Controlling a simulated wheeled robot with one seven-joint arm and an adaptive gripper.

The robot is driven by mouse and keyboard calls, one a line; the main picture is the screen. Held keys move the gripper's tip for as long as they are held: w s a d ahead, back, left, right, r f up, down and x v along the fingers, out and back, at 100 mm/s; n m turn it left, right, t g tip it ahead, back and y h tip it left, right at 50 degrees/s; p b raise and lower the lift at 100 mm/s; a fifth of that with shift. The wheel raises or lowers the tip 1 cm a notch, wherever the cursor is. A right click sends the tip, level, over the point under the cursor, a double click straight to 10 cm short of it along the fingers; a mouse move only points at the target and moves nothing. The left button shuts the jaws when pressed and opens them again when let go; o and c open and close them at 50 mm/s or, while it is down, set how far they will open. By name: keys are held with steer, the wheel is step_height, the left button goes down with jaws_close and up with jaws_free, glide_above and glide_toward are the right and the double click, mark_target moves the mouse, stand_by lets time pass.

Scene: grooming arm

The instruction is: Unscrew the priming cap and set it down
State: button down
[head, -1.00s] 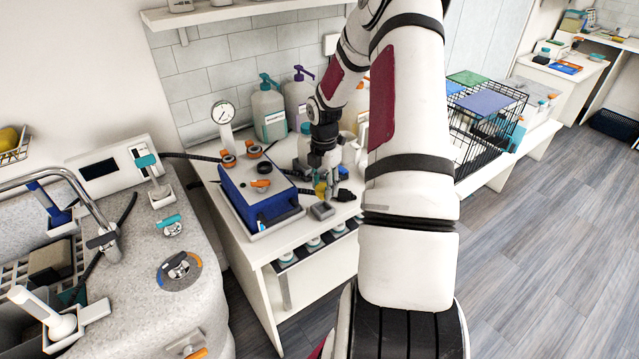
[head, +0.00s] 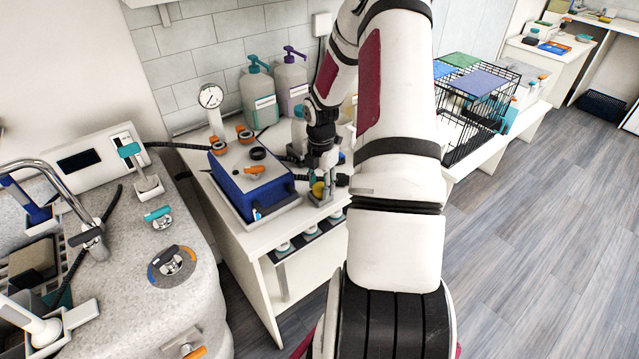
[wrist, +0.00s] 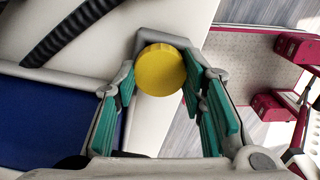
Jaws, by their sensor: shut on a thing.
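The yellow priming cap (wrist: 160,70) is round and sits between the green finger pads of my gripper (wrist: 162,88) in the wrist view. My gripper is shut on it. In the head view my gripper (head: 321,188) points down at the right of the blue pump box, with the cap (head: 318,189) showing yellow at its fingertips. A small grey tray (head: 327,199) is right below the cap; I cannot tell whether the cap touches it. The blue box (head: 265,195) has an open black ring (head: 258,153) on its top.
The box stands in a shallow tray on a white cart (head: 262,238). An orange lever (head: 255,170) is on the box. A pressure gauge (head: 210,97) and pump bottles (head: 259,98) stand behind. A black hose (wrist: 70,30) runs close to my gripper.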

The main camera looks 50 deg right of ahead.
steer(key=c, duration=0.9)
jaws_free()
steer(key=shift+c, duration=0.2)
step_height(320, 180, up, 12)
